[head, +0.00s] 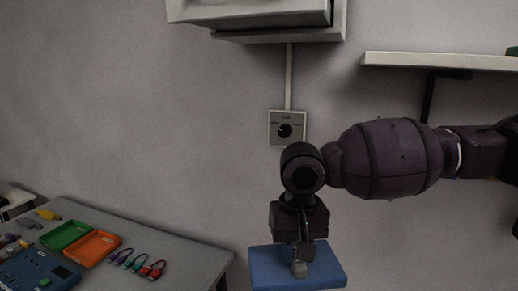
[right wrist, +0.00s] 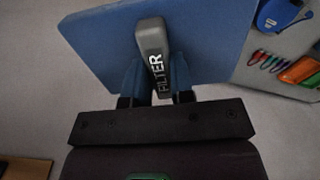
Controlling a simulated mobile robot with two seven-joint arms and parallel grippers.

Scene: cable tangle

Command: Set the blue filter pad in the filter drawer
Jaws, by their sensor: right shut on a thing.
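The blue filter pad (head: 326,268) hangs below my right gripper (head: 299,252) in the head view, in front of the wall. In the right wrist view the pad (right wrist: 208,40) carries a grey handle (right wrist: 152,48) marked FILTER. My right gripper (right wrist: 158,88) is shut on this handle. The pad's lower edge is near the bottom of the head view. No part is clearly readable as the filter drawer; a pale wall unit (head: 250,14) at the top is cut off by the frame. My left gripper is not in view.
A wall control box (head: 287,128) with a black knob sits below the unit. A shelf (head: 440,61) juts out at upper right. A grey table (head: 190,262) at lower left holds green (head: 66,235) and orange trays (head: 94,248), small cables and a blue box (head: 38,272).

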